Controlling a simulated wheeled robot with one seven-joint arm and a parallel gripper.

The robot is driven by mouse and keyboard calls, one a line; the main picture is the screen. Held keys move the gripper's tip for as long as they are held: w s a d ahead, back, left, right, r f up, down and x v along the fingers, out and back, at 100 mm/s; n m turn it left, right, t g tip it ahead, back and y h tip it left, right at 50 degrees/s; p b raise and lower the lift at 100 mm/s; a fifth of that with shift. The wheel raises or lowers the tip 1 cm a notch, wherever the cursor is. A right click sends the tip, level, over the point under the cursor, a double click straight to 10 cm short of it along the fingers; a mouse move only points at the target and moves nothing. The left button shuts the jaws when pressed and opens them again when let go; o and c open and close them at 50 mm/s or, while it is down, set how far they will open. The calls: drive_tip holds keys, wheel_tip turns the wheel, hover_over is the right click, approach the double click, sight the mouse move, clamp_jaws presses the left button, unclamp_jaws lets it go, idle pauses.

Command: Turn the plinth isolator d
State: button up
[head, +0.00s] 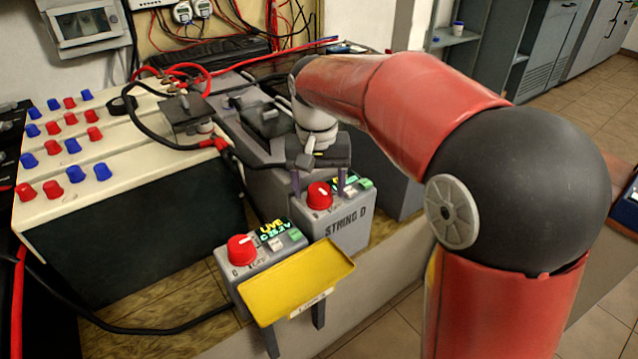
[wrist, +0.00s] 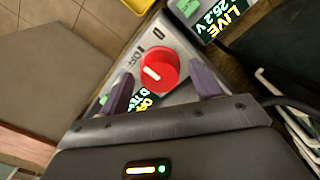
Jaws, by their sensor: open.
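The isolator box marked STRING D (head: 345,222) is grey and stands on the plinth, with a round red knob (head: 319,195) on its top. The knob also shows in the wrist view (wrist: 158,68), with a short white mark on its face. My gripper (head: 318,183) is over this box, pointing down. In the wrist view my gripper (wrist: 162,88) is open, its two purple fingers on either side of the knob with gaps visible. I cannot tell how far down the fingers reach. The box's small display is partly hidden by a finger.
A second isolator box with a red knob (head: 240,247) stands nearer, beside a yellow tray (head: 297,282). A battery bank with red and blue caps (head: 72,147) is at left. Black and red cables run behind. A LIVE 26.2 V display (wrist: 230,18) is close by.

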sight(319, 189)
wheel_tip(319, 189, up, 8)
drive_tip(key=shift+a+f+p, duration=0.1)
drive_tip(key=shift+a+p, duration=0.05)
drive_tip(key=shift+p, duration=0.25)
drive_tip(key=shift+s, duration=0.15)
drive_tip(key=s+d+f+t, duration=0.2)
drive_tip(key=s+d+f, duration=0.1)
drive_tip(key=s+d, duration=0.4)
drive_tip(key=s+d+f+t, duration=0.3)
drive_tip(key=s+d, duration=0.4)
drive_tip(key=s, duration=0.6)
drive_tip(key=shift+f+t, duration=0.3)
drive_tip(key=shift+f, duration=0.05)
idle(1.3)
